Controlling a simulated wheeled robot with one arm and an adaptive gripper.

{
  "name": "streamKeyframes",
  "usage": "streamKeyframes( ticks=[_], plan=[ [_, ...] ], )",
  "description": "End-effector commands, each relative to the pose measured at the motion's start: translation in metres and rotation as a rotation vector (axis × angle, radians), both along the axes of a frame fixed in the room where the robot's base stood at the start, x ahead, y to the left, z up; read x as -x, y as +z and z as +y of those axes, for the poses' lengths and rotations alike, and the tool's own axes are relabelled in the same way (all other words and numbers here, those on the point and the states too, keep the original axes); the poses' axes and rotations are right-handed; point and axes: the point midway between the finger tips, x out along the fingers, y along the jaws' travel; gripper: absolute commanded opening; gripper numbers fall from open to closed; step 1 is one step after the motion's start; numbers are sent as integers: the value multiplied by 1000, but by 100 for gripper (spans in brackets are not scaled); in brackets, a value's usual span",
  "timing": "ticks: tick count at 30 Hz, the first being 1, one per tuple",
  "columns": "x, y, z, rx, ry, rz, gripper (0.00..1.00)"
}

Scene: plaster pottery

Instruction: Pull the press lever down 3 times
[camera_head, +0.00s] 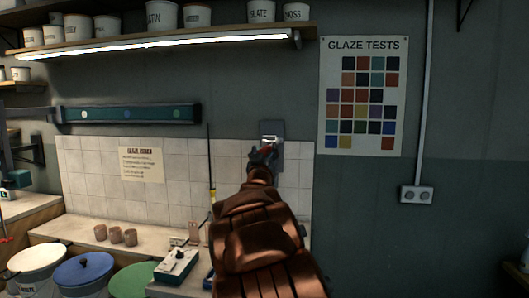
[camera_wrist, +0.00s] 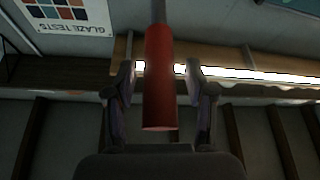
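The press lever has a red cylindrical grip (camera_wrist: 159,85) on a grey shaft, seen close up in the wrist view. In the head view, a grey plate (camera_head: 272,131) on the wall sits just above my gripper (camera_head: 264,155), and my arm hides most of the lever. My gripper (camera_wrist: 160,75) is open in the wrist view, with one finger on each side of the red grip. A narrow gap shows between each finger and the grip.
A lit shelf (camera_head: 180,46) with pots runs above. A GLAZE TESTS chart (camera_head: 361,92) and an outlet (camera_head: 416,194) are on the wall to the right. Below left, a counter (camera_head: 75,231) holds small cups (camera_head: 116,235) and a boxy device (camera_head: 176,265), with lidded buckets (camera_head: 84,270) in front.

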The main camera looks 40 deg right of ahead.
Motion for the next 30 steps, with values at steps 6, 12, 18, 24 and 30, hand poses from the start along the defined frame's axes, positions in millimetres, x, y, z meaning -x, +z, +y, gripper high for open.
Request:
streamKeyframes(
  ticks=[6,12,18,24,30],
  plan=[
    [0,0,0,0,0,0,30],
    [0,0,0,-1,1,1,9],
    [0,0,0,-1,1,1,0],
    [0,0,0,-1,1,1,0],
    [-1,-6,1,5,2,-2,0]
  ],
)
